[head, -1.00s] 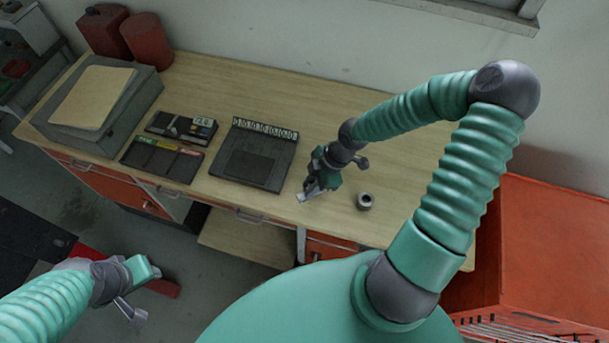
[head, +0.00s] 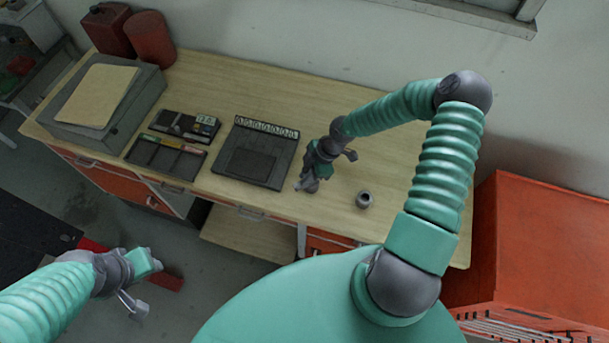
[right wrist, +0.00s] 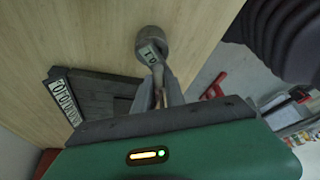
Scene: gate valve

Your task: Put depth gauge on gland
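The gland, a small grey ring-like cylinder (head: 364,200), stands on the bench to the right of my right gripper (head: 303,187). It also shows beyond the fingertips in the right wrist view (right wrist: 152,37). There my right gripper (right wrist: 157,75) has its fingers converging on a small piece with a pale marked face (right wrist: 151,56); I take this to be the depth gauge. It overlaps the gland's near side in that view, but the head view shows a gap between gripper and gland. My left gripper (head: 133,305) hangs above the floor, its finger gap unclear.
A dark tray with a numbered strip (head: 256,155) lies left of my right gripper. Further left are a dark organiser (head: 165,158), a grey case (head: 66,132) and red canisters (head: 150,38). An orange cabinet (head: 545,240) stands right. Bench behind the gland is clear.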

